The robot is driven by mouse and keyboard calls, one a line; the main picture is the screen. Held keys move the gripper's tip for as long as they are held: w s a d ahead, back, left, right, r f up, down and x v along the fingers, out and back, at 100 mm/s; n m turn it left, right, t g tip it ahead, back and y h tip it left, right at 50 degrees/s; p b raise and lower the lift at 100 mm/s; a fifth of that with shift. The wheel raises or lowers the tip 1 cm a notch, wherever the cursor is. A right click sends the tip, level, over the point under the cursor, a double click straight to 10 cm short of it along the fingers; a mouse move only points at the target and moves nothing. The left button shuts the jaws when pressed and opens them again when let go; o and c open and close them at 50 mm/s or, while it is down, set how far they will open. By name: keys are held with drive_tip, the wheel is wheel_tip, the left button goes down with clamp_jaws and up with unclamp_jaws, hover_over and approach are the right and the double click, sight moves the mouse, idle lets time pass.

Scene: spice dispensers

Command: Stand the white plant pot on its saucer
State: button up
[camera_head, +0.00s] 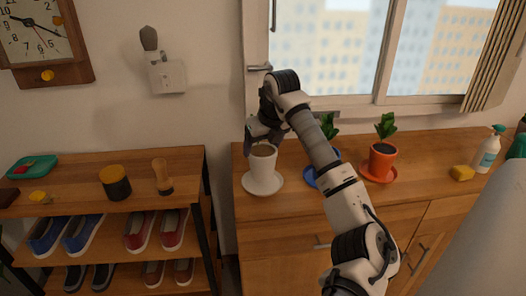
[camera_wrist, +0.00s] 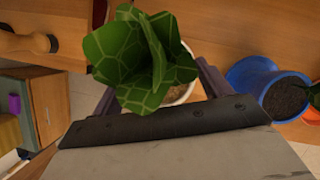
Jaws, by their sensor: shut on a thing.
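The white plant pot (camera_head: 263,162) is upright over its white saucer (camera_head: 250,187) at the left end of the wooden cabinet. Its base shows inside the saucer's outline; I cannot tell whether it touches. My gripper (camera_head: 265,143) is shut on the pot near its rim, reaching in from above and behind. In the wrist view, the plant's green leaves (camera_wrist: 140,60) cover most of the pot, and part of the white rim (camera_wrist: 187,57) shows between my fingers (camera_wrist: 160,92). The leaves are hidden behind my gripper in the head view.
A blue pot (camera_wrist: 252,75) stands close right, on a blue saucer (camera_head: 311,181) partly behind my arm. An orange pot (camera_head: 382,160), a yellow sponge (camera_head: 461,173) and a spray bottle (camera_head: 489,150) stand farther right. A shoe rack (camera_head: 90,207) is left, across a gap.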

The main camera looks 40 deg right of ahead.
drive_tip(key=shift+f, duration=1.15)
drive_tip(key=shift+f, duration=0.15)
drive_tip(key=o, duration=1.3)
drive_tip(key=shift+o, duration=0.2)
drive_tip(key=b+v, duration=0.1)
drive_tip(key=v, duration=1.1)
drive_tip(key=shift+b, duration=0.3)
drive_tip(key=shift+w+d, duration=0.1)
